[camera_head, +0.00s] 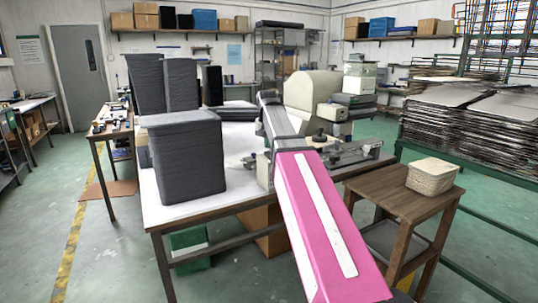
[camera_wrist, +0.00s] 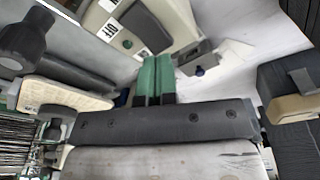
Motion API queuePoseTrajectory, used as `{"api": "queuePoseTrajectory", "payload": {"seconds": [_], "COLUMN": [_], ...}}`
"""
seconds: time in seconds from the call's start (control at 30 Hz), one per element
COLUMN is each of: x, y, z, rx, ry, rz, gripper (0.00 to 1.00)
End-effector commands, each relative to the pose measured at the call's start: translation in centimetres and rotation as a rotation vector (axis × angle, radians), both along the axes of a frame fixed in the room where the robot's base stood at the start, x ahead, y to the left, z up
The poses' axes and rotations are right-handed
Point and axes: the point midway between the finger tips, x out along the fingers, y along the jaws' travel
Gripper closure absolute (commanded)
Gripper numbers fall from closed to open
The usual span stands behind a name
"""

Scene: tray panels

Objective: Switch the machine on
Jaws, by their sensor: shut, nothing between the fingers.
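The machine (camera_head: 315,90) is a cream, rounded body on the white table, with a metal bed in front of it. In the wrist view a cream part of the machine (camera_wrist: 185,18) shows at the top. A label ending in "FF" (camera_wrist: 107,27) is on it, beside a small dark round part (camera_wrist: 128,44); I cannot tell the switch's position. My gripper (camera_wrist: 154,62) has green fingers, shut and empty, close below this part in the picture. I cannot tell if they touch it. In the head view my pink and white arm hides part of the machine, and the fingertips are not clear.
Stacked dark grey trays (camera_head: 187,160) stand on the white table (camera_head: 165,205), left of my arm. A wooden stand (camera_head: 385,187) with a cream woven basket (camera_head: 434,175) is at right. Piled flat panels (camera_head: 470,120) lie behind it. The floor at left is mostly clear.

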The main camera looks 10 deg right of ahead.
Motion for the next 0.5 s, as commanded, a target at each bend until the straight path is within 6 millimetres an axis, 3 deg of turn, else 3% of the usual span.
{"api": "queuePoseTrajectory", "payload": {"seconds": [0.5], "x": [0.00], "y": [0.00], "z": [-0.56], "rx": [0.000], "ry": [0.000], "rz": [0.000], "gripper": [1.00]}}
